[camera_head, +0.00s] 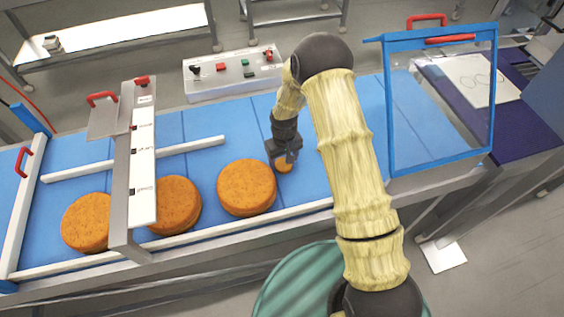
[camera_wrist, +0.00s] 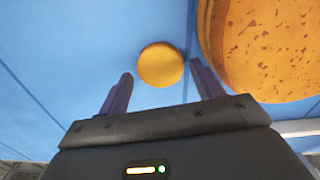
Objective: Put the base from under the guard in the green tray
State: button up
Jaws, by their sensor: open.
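A small round orange base (camera_head: 285,167) lies on the blue belt, partly hidden by my gripper (camera_head: 285,152) in the head view. In the wrist view the small base (camera_wrist: 160,64) shows whole between and beyond the fingertips of my gripper (camera_wrist: 160,72). My gripper is open and empty above it; I cannot tell the exact height gap. The blue-framed clear guard (camera_head: 388,110) stands to the right, and the small base is left of its frame. A round, ribbed green thing (camera_head: 290,282) shows at the bottom, partly behind my arm; I cannot tell if it is the green tray.
Large brown-orange rounds (camera_head: 247,187) lie in a row on the belt (camera_head: 200,125); the nearest is just left of my gripper, and it shows at the right in the wrist view (camera_wrist: 265,45). A grey gantry (camera_head: 120,175) crosses the belt. A control box (camera_head: 233,75) stands behind.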

jog(key=shift+d+f, duration=0.15)
jog(key=shift+f, duration=0.7)
jog(key=shift+s+f, duration=0.1)
jog(key=shift+f, duration=0.05)
jog(key=c, duration=0.5)
